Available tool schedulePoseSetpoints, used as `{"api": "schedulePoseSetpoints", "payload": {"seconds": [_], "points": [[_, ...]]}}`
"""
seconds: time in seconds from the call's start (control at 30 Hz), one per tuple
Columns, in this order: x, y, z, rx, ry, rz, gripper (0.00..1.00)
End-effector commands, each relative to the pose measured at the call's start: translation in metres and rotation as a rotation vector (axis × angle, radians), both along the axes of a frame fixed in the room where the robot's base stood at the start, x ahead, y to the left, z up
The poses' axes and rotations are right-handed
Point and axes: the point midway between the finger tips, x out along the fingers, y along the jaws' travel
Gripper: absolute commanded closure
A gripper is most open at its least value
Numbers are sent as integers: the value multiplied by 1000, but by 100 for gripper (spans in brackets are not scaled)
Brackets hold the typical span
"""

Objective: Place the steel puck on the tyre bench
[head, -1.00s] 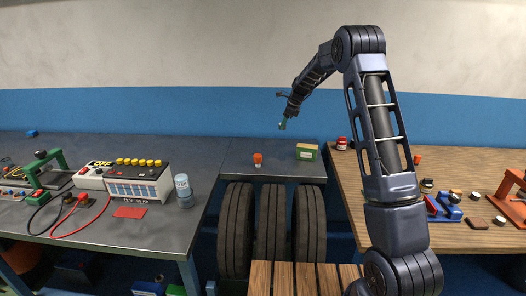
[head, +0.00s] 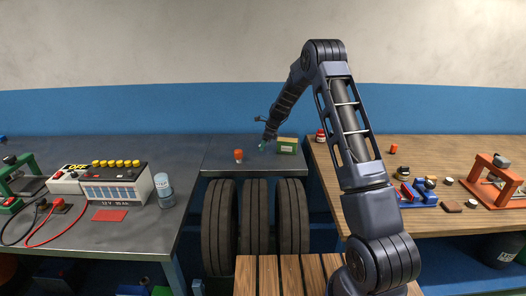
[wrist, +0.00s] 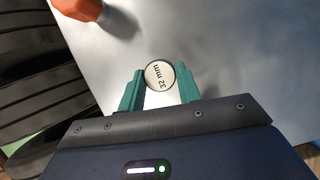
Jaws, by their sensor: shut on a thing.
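The tyre bench (head: 221,157) is the grey metal-topped bench in the middle of the head view, above several upright tyres. My gripper (head: 263,147) is low over the bench's back part, between an orange-red item and a green-and-tan box. In the wrist view its teal fingers (wrist: 160,88) are shut on the steel puck (wrist: 160,75), a round disc whose pale face reads "32 mm". The bench top shows beneath the puck. I cannot tell whether the puck touches it. The puck is too small to make out in the head view.
The orange-red item (head: 239,155) stands on the bench, left of my gripper; the green-and-tan box (head: 287,146) stands close on the right. Tyres (head: 255,215) are below the front edge. A left bench and a wooden right table hold other tools. Bare bench top lies around the item.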

Motion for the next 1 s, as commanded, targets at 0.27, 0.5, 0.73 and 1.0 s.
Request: {"api": "schedulePoseSetpoints", "payload": {"seconds": [0.27, 0.5, 0.73, 1.0], "points": [[0, 0, -32, -1, 1, -1, 94], [0, 0, -32, 0, 1, -1, 94], [0, 0, -34, 0, 1, -1, 44], [0, 0, -33, 0, 1, -1, 44]]}}
